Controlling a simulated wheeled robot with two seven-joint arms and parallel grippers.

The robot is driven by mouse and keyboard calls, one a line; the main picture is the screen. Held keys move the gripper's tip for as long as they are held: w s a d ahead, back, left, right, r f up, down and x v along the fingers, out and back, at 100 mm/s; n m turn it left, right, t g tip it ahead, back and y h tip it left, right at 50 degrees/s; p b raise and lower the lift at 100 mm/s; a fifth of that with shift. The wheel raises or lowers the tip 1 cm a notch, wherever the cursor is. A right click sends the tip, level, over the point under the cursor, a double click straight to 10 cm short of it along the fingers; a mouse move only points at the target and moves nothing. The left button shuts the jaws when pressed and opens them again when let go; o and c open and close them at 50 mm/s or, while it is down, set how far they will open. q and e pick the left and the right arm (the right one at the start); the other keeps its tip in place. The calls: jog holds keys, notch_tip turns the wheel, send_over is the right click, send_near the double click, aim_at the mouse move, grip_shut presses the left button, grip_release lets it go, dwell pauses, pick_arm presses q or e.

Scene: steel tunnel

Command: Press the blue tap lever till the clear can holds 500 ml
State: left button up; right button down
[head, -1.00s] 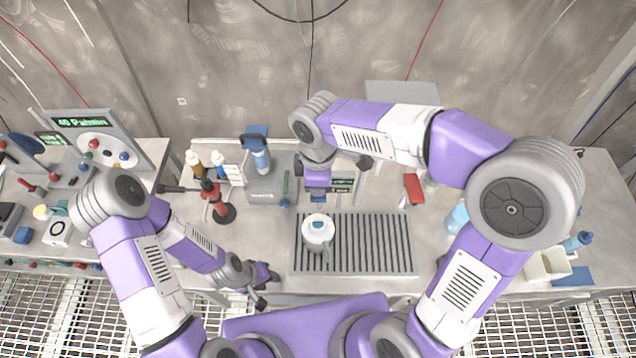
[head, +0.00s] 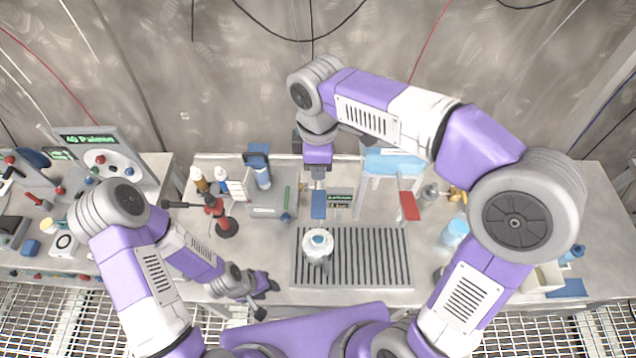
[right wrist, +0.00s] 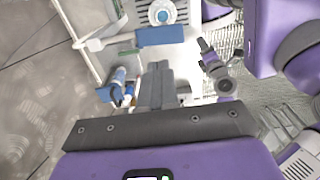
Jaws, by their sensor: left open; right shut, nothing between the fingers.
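The clear can (head: 318,247), pale with a blue ring on top, stands on the grooved drip tray. It also shows at the top of the right wrist view (right wrist: 162,12). The blue tap lever (head: 319,207) is behind the can, and in the right wrist view (right wrist: 160,35) it lies beyond my fingertips. My right gripper (head: 318,180) is shut and empty, just behind the lever; I cannot tell whether they touch. The can's water level is not readable. My left gripper (head: 268,286) is open and empty near the front bench edge.
The drip tray (head: 385,255) is clear to the can's right. A small display (head: 341,200) and a red lever (head: 409,206) are right of the blue lever. A clear blue tank (head: 390,162) stands behind. A red-and-black tool (head: 220,215) and bottles (head: 200,180) stand left.

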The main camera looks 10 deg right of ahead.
pick_arm(q)
jog(key=shift+r, duration=0.1)
pick_arm(e)
jog(key=shift+w+r, duration=0.15)
jog(key=shift+r, duration=0.55)
jog(key=shift+w+r, duration=0.15)
jog(key=shift+r, duration=0.5)
pick_arm(q)
jog(key=shift+s, duration=0.1)
dwell(1.3)
